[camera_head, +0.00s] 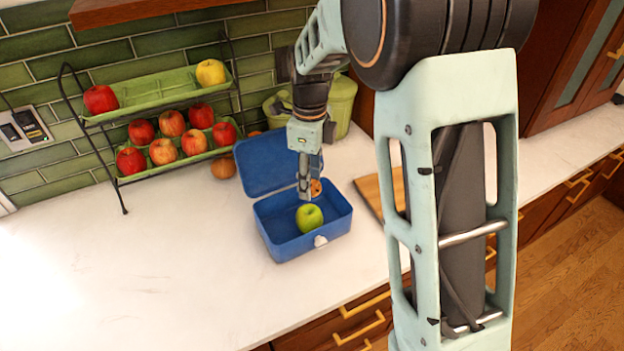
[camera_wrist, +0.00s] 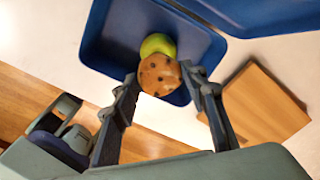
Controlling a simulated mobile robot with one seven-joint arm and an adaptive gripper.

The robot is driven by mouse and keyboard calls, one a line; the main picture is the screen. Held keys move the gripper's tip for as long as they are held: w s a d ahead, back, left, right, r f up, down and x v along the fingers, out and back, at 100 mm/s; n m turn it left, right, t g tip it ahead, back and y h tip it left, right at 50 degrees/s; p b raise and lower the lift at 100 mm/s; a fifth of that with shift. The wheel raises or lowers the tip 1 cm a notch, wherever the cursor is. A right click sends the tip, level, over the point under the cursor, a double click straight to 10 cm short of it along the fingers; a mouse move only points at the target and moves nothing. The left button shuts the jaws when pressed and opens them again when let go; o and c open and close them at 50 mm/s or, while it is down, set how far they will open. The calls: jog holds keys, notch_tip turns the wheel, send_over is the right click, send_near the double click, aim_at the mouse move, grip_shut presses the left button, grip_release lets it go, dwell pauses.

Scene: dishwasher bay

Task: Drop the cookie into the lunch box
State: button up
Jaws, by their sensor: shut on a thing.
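The cookie (camera_wrist: 160,75) is round and brown with dark chips. My gripper (camera_head: 307,190) is shut on it, and the wrist view shows it between the two fingertips. In the head view the cookie (camera_head: 316,187) shows partly behind the fingers. The blue lunch box (camera_head: 285,250) stands open on the counter with its lid tilted back. A green apple (camera_head: 309,218) lies inside it. My gripper holds the cookie above the box opening. In the wrist view the cookie covers part of the apple (camera_wrist: 157,44) and of the lunch box (camera_wrist: 104,38).
A two-tier rack (camera_head: 123,197) with several apples stands at the back left against the tiles. A green canister (camera_head: 341,105) stands behind the box. A wooden board (camera_head: 372,194) lies right of the box. The counter at the front left is clear.

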jog(key=shift+s+f+b, duration=0.15)
jog(key=shift+f+b, duration=0.35)
jog(key=shift+f, duration=0.25)
notch_tip(320, 180, down, 4)
jog(key=b, duration=0.3)
jog(key=shift+f, duration=0.2)
jog(key=o, duration=0.7)
jog(key=shift+o, duration=0.2)
jog(key=shift+r, duration=0.1)
notch_tip(320, 180, up, 12)
